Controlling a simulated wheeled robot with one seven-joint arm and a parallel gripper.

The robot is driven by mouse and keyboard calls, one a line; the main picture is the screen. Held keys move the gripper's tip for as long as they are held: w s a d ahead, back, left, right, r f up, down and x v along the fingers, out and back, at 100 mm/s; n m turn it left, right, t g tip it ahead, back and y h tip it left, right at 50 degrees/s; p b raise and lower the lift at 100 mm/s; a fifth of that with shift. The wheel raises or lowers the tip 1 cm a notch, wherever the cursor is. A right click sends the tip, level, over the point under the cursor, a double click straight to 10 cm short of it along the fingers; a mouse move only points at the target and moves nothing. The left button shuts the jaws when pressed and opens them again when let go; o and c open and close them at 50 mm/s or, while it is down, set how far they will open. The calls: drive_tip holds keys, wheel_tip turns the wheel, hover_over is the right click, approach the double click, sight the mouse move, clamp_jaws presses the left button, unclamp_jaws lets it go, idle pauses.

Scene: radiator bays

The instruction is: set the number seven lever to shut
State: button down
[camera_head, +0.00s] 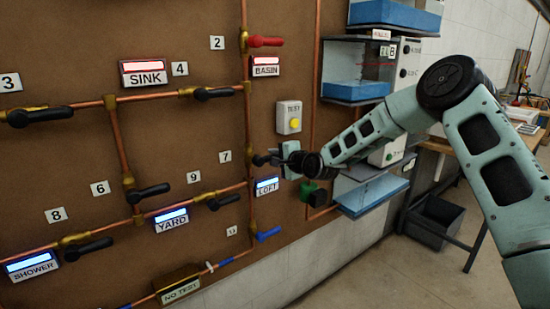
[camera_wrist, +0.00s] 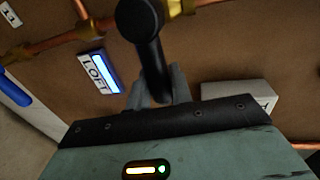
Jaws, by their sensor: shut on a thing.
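The number seven plate (camera_head: 225,156) is on the brown board, left of a vertical copper pipe. The black number seven lever (camera_head: 261,160) is on the valve on that pipe. It points right, across the pipe, and my gripper hides its outer part. My gripper (camera_head: 284,160) is shut on the lever's end, reaching in from the right. In the wrist view the black lever (camera_wrist: 150,48) runs down from its hub between the fingers of my gripper (camera_wrist: 158,88), roughly square to the copper pipe.
The lit LOFT sign (camera_head: 267,186) is just below my gripper, and the TEST box (camera_head: 289,117) with a yellow button is above it. A blue lever (camera_head: 269,234) is lower down, a red lever (camera_head: 265,41) higher up. Shelves with blue trays (camera_head: 372,196) stand close on the right.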

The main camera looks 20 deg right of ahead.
drive_tip(key=shift+f, duration=0.1)
drive_tip(key=c, duration=1.3)
unclamp_jaws()
drive_tip(key=b+v, duration=0.1)
drive_tip(key=v, duration=1.6)
drive_tip(key=shift+s+d+b, duration=0.15)
drive_tip(key=shift+s+b, duration=0.05)
drive_tip(key=shift+b, duration=0.15)
